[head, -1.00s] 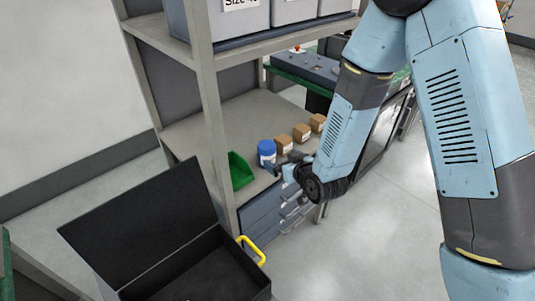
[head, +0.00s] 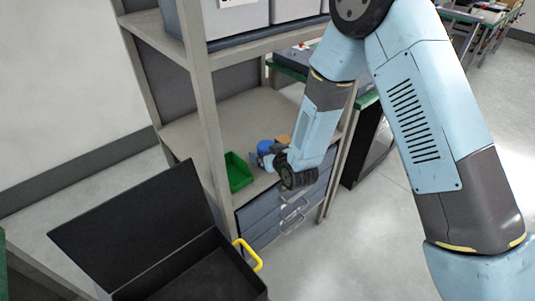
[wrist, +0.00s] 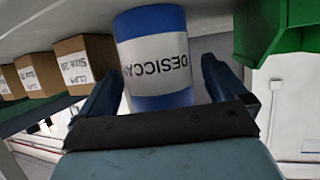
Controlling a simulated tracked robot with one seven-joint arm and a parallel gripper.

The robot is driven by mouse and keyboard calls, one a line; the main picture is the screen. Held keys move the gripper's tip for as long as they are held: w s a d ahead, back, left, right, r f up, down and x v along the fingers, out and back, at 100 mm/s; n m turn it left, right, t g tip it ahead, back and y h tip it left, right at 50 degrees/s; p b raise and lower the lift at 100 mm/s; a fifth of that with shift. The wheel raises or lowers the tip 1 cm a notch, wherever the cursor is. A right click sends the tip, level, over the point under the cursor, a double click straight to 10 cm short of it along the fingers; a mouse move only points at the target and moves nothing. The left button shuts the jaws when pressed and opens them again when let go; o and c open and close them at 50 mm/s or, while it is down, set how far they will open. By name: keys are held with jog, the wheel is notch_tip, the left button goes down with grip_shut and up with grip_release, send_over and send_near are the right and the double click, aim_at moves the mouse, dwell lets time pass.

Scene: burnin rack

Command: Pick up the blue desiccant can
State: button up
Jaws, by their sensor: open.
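The blue desiccant can (head: 265,146) stands on the middle shelf, partly hidden by my gripper in the head view. In the wrist view the can (wrist: 154,28) is large and central, with a white label reading "DESICCA". My gripper (wrist: 160,82) is open, with one finger on each side of the can's body. A gap shows beside the right finger; whether the left finger touches the can I cannot tell. In the head view my gripper (head: 273,158) is at shelf level at the can's front, its fingertips hard to make out.
A green bin (head: 238,171) stands just left of the can. Brown labelled boxes (wrist: 84,60) stand in a row on its other side, mostly hidden by my arm in the head view. Shelf posts, drawers (head: 290,200) and an open black case (head: 135,225) are nearby.

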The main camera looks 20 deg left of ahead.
jog(key=shift+w+a+f, duration=0.1)
jog(key=shift+w+a, duration=0.05)
jog(key=c, duration=1.2)
